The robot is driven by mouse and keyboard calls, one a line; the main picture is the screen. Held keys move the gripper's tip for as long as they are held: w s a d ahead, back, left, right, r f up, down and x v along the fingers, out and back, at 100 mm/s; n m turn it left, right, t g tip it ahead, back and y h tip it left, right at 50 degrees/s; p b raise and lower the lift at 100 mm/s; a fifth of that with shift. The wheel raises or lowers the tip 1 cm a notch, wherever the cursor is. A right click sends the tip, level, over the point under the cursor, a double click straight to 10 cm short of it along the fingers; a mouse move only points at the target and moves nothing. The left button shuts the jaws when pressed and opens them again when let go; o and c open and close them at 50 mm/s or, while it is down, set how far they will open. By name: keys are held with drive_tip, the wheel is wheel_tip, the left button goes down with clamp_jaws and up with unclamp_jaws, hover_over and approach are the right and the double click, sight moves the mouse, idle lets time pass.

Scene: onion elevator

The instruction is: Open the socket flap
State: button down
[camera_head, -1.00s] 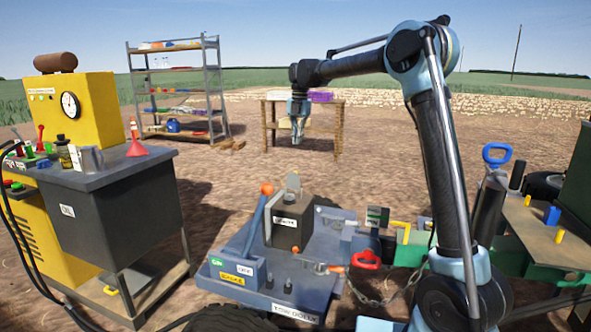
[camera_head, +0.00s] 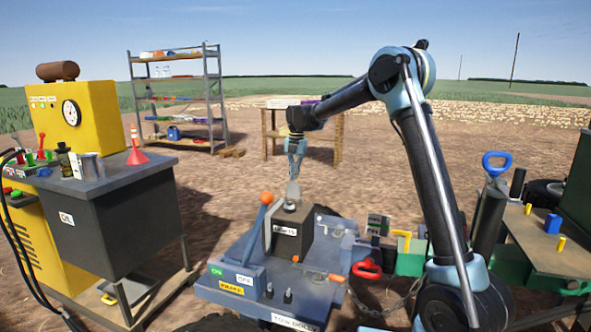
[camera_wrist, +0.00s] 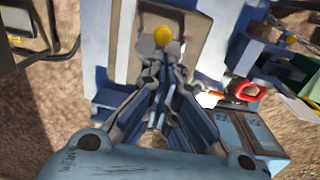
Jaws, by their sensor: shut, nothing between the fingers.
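A dark box (camera_head: 290,234) with a white label stands on the blue tow dolly (camera_head: 225,293). A small grey upright plate (camera_head: 293,192), which looks like the socket flap, stands at its top. My gripper (camera_head: 294,178) points down just above this plate, with its fingers together and nothing between them. I cannot tell whether they touch the plate. In the wrist view my gripper (camera_wrist: 161,57) reaches over the brown-grey top of the box (camera_wrist: 198,45), and a yellow round piece (camera_wrist: 162,35) shows just beyond the fingertips. The flap's hinge and the socket are not clearly visible.
An orange-knobbed lever (camera_head: 266,198) rises close on the left of the box. A red hook (camera_head: 367,269) and a chain lie to the right. A yellow machine (camera_head: 80,120) with a dark cabinet stands left. A green bench (camera_head: 545,240) stands right.

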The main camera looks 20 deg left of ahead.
drive_tip(key=shift+w+f, duration=0.35)
drive_tip(key=shift+f, duration=0.15)
